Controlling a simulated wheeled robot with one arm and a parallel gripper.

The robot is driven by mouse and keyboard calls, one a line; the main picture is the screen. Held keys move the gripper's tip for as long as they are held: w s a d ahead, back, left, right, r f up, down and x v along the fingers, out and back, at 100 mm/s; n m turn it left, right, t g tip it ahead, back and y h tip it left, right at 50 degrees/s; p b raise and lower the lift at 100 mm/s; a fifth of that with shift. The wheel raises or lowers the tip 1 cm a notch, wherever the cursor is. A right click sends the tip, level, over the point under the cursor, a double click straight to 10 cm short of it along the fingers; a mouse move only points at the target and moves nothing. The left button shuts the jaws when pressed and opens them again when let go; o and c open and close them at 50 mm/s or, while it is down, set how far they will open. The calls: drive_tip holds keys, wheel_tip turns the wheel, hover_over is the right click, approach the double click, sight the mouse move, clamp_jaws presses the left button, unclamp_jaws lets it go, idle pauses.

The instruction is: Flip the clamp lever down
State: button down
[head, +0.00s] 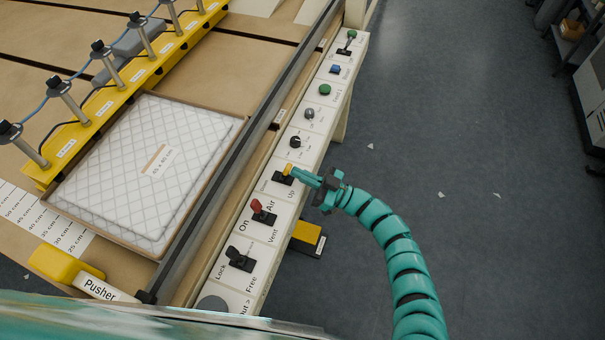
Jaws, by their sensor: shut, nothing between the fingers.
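A row of levers and knobs sits on a white control panel (222,298) along the table's edge. The fingers partly cover the lever's right side.
A red lever (263,211) marked On, Air and Vent and a black lever (240,258) marked Lock and Free stand nearer. Black, green and blue controls lie farther along. A quilted pad (140,165) lies on the table. The floor (460,130) at right is mostly clear.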

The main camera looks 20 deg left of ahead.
sight(288, 165)
drive_tip(key=shift+r, duration=0.2)
drive_tip(key=p, duration=0.1)
drive_tip(key=r+h+p, duration=0.1)
drive_tip(key=p, duration=0.1)
drive_tip(key=shift+a+h, duration=0.3)
drive_tip(key=h+p, duration=0.1)
drive_tip(key=p, duration=0.1)
drive_tip(key=a+r+h+p, duration=0.1)
drive_tip(key=p, duration=0.3)
drive_tip(key=shift+a+r+h, duration=0.15)
drive_tip(key=shift+r+h, duration=0.1)
drive_tip(key=shift+h, duration=0.15)
drive_tip(key=a+h+p, duration=0.1)
drive_tip(key=h+p, duration=0.1)
drive_tip(key=p, duration=0.2)
drive_tip(key=shift+a+r+p, duration=0.1)
drive_tip(key=shift+a+p, duration=0.05)
drive_tip(key=shift+p, duration=0.15)
drive_tip(key=shift+w+a+p, duration=0.1)
drive_tip(key=shift+p, duration=0.25)
drive_tip(key=shift+a, duration=0.2)
